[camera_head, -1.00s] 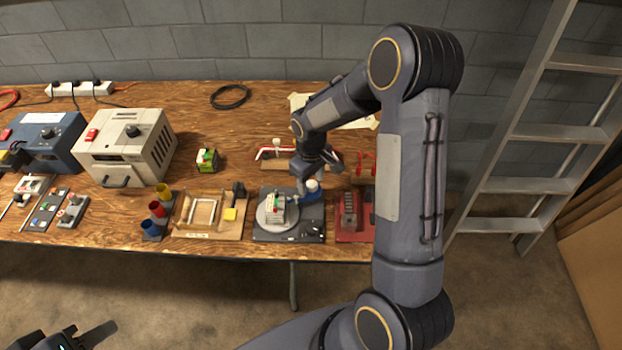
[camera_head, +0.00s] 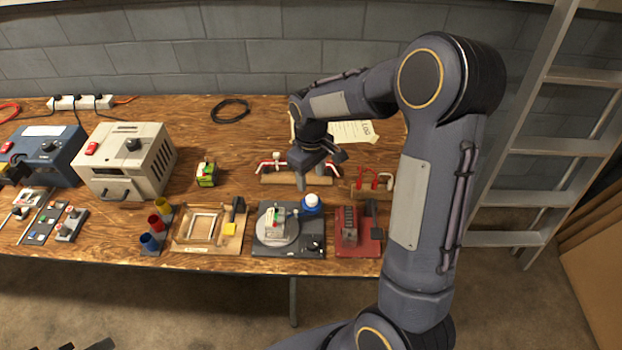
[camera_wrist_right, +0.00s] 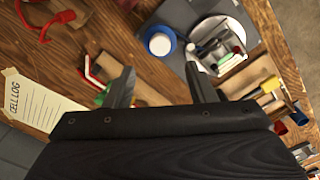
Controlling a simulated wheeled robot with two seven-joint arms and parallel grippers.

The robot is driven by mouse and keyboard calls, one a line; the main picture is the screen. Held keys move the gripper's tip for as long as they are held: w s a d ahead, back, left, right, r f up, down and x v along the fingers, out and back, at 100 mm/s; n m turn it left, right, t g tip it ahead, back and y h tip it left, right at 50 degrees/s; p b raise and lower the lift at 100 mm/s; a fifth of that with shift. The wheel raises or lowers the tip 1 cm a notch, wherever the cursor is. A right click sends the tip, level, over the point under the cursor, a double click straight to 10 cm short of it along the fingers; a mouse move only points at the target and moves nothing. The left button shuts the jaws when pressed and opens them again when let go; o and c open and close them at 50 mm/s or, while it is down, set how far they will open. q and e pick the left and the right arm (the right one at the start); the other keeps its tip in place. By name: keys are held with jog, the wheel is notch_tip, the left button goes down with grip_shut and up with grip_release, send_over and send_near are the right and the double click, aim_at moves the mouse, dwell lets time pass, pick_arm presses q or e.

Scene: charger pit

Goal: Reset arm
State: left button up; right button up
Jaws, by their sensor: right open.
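My right gripper (camera_head: 314,178) is above the back part of the bench, behind the blue jar with a white lid (camera_head: 311,203). In the right wrist view its two fingers (camera_wrist_right: 160,75) are spread apart with nothing between them. The jar (camera_wrist_right: 160,41) shows beyond the fingers, apart from them. A grey turntable fixture (camera_head: 290,246) holds a small white device (camera_head: 275,224) with green and red parts. My left gripper (camera_head: 92,345) barely shows at the bottom left edge, mostly cut off; its jaws cannot be read.
Around the right gripper are a wooden rack with red and white hooks (camera_head: 282,178), a red fixture (camera_head: 346,246) and a paper sheet (camera_head: 353,131). A wooden frame fixture (camera_head: 206,245), coloured cups (camera_head: 155,226) and a beige box (camera_head: 122,160) stand left. A ladder (camera_head: 541,148) leans right.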

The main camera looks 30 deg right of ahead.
jog(key=shift+r, duration=0.1)
dwell(0.3)
jog(key=s+a+r+m+t+y, duration=0.2)
jog(key=s+r, duration=0.3)
jog(key=s, duration=0.6)
jog(key=s+a+r+m+t+y, duration=0.1)
jog(key=s+a+r+m+t, duration=0.2)
jog(key=s, duration=0.8)
notch_tip(320, 180, up, 3)
jog(key=shift+s+a+r+t+y, duration=0.2)
jog(key=shift+s+a+t+y, duration=0.15)
jog(key=shift+a, duration=0.8)
jog(key=shift+o, duration=0.2)
